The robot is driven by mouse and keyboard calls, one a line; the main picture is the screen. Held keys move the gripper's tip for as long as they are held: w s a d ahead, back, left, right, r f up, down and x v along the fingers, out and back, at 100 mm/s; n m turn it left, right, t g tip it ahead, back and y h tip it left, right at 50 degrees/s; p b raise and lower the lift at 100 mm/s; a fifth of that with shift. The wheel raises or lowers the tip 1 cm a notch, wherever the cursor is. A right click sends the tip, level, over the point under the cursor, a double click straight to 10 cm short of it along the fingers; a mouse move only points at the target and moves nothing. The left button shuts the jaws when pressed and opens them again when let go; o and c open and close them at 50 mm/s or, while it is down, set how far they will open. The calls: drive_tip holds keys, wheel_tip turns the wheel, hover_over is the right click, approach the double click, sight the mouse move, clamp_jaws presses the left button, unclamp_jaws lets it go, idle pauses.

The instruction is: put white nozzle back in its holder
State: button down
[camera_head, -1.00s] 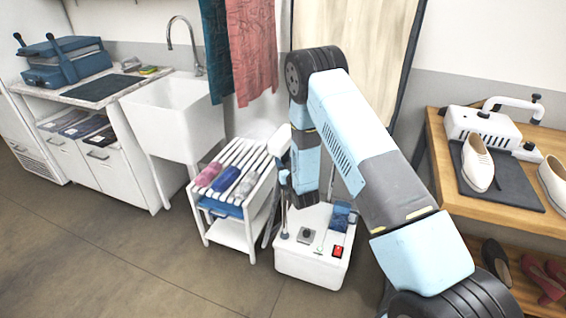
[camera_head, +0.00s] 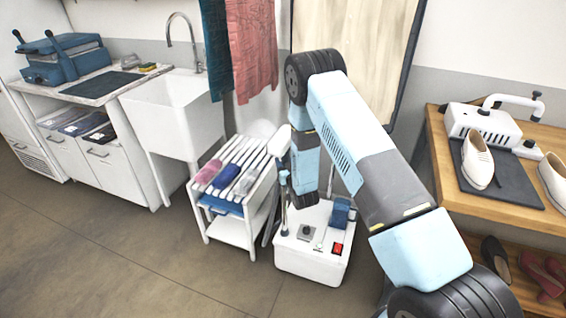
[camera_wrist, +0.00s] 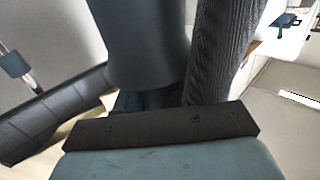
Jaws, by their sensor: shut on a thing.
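The white nozzle (camera_head: 279,141) shows in the head view as a pale head just left of my arm, above the white steamer base. My gripper (camera_wrist: 150,92) appears in the wrist view with dark ridged fingers on both sides of a smooth blue-grey handle (camera_wrist: 138,45), and is shut on it. The white base (camera_head: 300,262) stands on the floor with a red switch, a knob and a blue box-shaped part (camera_head: 341,211). A metal pole with a blue-grey top (camera_head: 284,190) rises at its left. I cannot tell which part is the holder.
A white slatted cart (camera_head: 236,231) with rolled cloths stands close left of the base. A white sink (camera_head: 175,120) is behind it. A wooden table (camera_head: 500,208) with shoes and a white device is at the right. Floor at front left is clear.

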drive_tip(key=shift+f, duration=0.2)
idle(0.3)
drive_tip(key=c, duration=1)
unclamp_jaws()
drive_tip(key=shift+o, duration=0.2)
drive_tip(key=v, duration=1.1)
